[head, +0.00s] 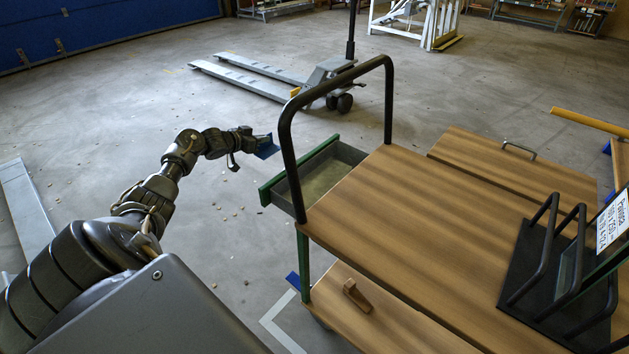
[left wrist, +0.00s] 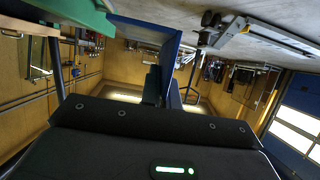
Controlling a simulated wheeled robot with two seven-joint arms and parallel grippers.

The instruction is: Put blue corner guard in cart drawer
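The blue corner guard (head: 267,147) is at the fingertips of my left gripper (head: 252,143), in the air left of the cart. My left gripper appears shut on it. In the left wrist view the blue guard (left wrist: 148,38) stands out beyond the dark fingers (left wrist: 163,88). The cart drawer (head: 327,172) is pulled open on the cart's left side, with a green front edge; the part of its inside that shows looks empty. The guard is outside the drawer, a short way left of its far corner. My right gripper is not in view.
The wooden cart top (head: 410,205) has a black handle bar (head: 287,130) rising beside the open drawer. A small wooden block (head: 357,295) lies on the lower deck. A black rack (head: 545,265) stands at right.

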